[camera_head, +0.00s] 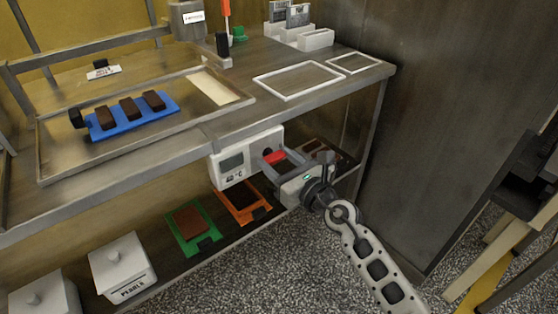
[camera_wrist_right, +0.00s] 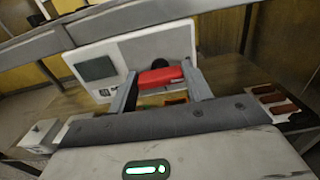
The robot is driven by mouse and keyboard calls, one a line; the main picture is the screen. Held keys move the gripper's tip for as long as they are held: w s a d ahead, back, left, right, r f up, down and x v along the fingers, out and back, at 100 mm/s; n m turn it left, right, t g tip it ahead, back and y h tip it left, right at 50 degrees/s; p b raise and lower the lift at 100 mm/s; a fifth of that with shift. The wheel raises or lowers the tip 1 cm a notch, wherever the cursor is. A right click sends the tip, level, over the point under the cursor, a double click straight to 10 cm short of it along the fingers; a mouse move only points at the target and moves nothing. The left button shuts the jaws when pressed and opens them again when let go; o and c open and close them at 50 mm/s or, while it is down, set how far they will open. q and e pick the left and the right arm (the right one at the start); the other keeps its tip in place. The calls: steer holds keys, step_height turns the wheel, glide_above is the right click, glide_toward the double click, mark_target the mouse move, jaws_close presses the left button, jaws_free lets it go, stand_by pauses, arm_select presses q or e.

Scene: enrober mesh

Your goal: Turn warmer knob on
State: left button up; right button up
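The warmer is a white control box (camera_head: 231,166) with a grey display, mounted under the front edge of the upper shelf. Its red knob (camera_head: 274,157) sticks out at the right of the display, in front of a dark round part. In the right wrist view, the red knob (camera_wrist_right: 161,76) lies crosswise between the fingers. My right gripper (camera_head: 275,160) is at the box with its fingers wide apart, one on each side of the knob. The gaps look very small; contact is not clear. My left gripper is not in view.
A blue mold (camera_head: 137,120) with dark bars lies on the mesh tray above. Green (camera_head: 207,246) and orange (camera_head: 232,212) trays and a white lidded jar (camera_head: 122,268) stand on the lower shelf. A dark cabinet panel (camera_head: 440,110) stands at the right.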

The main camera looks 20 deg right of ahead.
steer(key=c, duration=0.4)
steer(key=shift+o, duration=0.2)
